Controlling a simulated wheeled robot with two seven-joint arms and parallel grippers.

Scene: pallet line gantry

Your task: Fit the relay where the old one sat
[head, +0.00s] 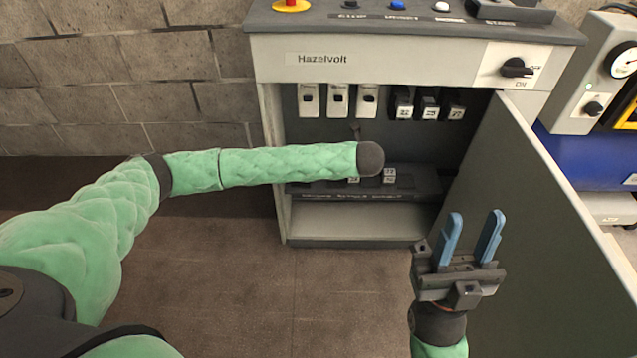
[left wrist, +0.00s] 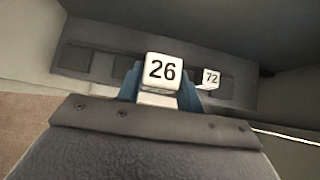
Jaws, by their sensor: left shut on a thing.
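In the left wrist view my left gripper (left wrist: 160,88) is shut on a white-topped relay marked 26 (left wrist: 162,69). Another relay, marked 72 (left wrist: 210,78), stands to the right of it in a dark slotted rack (left wrist: 100,64). I cannot tell whether relay 26 is seated in the rack or held above it. In the head view my left forearm hides the left gripper and part of the rack (head: 420,183) in the open cabinet. My right gripper (head: 476,216) is open and empty, in front of the cabinet.
The Hazelvolt cabinet (head: 400,63) has white switches (head: 338,100) and dark numbered relays (head: 428,107) hanging in its upper part. Its door (head: 550,190) stands open at the right, close to my right gripper. The cabinet's bottom shelf (head: 350,222) is bare.

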